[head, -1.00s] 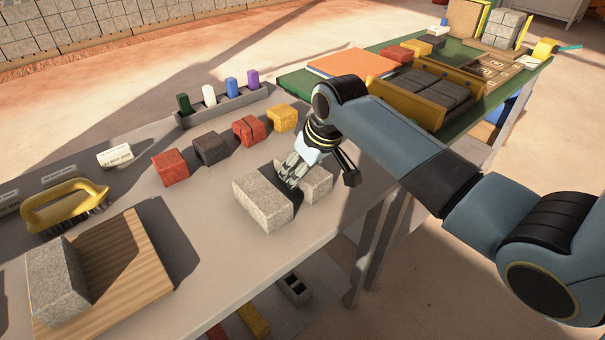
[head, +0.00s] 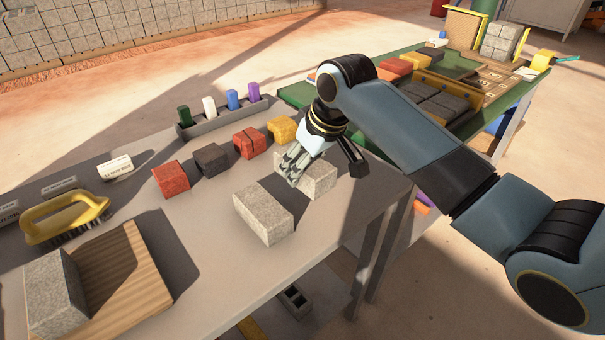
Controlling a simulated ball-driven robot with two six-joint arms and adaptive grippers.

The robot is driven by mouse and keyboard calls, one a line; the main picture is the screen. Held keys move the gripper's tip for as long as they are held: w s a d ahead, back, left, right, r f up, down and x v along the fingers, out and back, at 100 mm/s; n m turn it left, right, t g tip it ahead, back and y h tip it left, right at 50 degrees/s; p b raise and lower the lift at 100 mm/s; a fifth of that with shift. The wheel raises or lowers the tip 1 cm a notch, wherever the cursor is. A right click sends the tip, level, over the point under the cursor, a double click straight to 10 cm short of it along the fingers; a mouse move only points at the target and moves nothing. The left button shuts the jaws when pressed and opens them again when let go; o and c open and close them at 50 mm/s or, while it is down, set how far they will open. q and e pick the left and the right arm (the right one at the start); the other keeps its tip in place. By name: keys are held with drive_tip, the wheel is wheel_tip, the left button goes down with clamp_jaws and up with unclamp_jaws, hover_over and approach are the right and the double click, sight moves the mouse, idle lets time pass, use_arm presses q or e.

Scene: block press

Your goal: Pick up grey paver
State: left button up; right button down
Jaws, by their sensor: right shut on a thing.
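My right gripper (head: 294,173) is shut on a grey paver (head: 320,178), which shows on the right side of the fingers. A third grey paver (head: 50,297) rests on the wooden board (head: 130,265) at the lower left. My left gripper is not in view.
A row of red, dark and yellow blocks (head: 211,158) stands behind the pavers. Behind it is a grey rack (head: 225,119) with coloured pieces. A yellow brush (head: 62,212) lies at the left. A green table (head: 500,118) with blocks stands at the back right.

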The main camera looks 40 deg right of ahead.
drive_tip(key=s+r+p, duration=0.1)
drive_tip(key=s+r, duration=0.5)
drive_tip(key=s, duration=0.5)
drive_tip(key=shift+r, duration=0.25)
